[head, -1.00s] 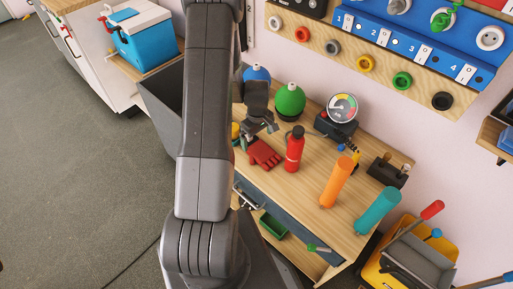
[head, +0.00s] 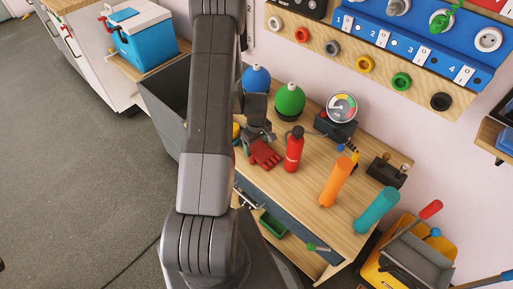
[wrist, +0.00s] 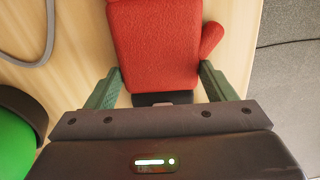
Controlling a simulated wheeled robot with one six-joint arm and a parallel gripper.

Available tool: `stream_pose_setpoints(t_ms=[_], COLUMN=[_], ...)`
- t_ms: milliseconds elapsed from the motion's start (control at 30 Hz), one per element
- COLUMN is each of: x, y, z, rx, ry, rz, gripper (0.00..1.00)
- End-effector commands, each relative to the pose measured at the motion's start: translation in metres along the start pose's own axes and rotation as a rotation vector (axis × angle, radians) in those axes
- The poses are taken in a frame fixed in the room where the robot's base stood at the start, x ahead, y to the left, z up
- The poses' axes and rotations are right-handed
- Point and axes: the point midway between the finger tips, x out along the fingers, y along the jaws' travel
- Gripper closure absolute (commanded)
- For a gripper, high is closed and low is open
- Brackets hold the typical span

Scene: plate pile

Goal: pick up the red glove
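The red glove (head: 265,154) lies on the wooden bench, left of the red bottle. In the wrist view the glove (wrist: 160,45) fills the top middle, its thumb on the right and its dark cuff towards me. My gripper (wrist: 161,68) is open, with one green finger on each side of the glove near the cuff. The fingertips look close to its edges; I cannot tell whether they touch. In the head view my gripper (head: 257,139) is low over the glove's cuff end and hides part of it.
The red bottle (head: 294,149) stands close right of the glove. A green rounded object (head: 289,101) and a blue one (head: 256,78) stand behind. A gauge (head: 342,108), an orange cylinder (head: 335,183) and a teal cylinder (head: 376,211) are farther right on the bench (head: 312,205).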

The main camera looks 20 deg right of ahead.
Motion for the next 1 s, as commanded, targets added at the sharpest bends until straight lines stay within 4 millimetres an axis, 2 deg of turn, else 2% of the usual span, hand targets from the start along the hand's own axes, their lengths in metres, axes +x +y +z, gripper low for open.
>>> stream_pose_setpoints(t_ms=[267, 467, 667, 1000], x=[-0.001, -0.011, -0.034, -0.083], y=[0.0, 0.001, 0.001, 0.001], z=[0.0, -0.001, -0.001, -0.001], rx=[0.0, 0.0, 0.0, 0.0], ry=[0.0, 0.002, 0.003, 0.003], rz=[0.0, 0.002, 0.003, 0.003], gripper=[0.48, 0.48, 0.48, 0.48])
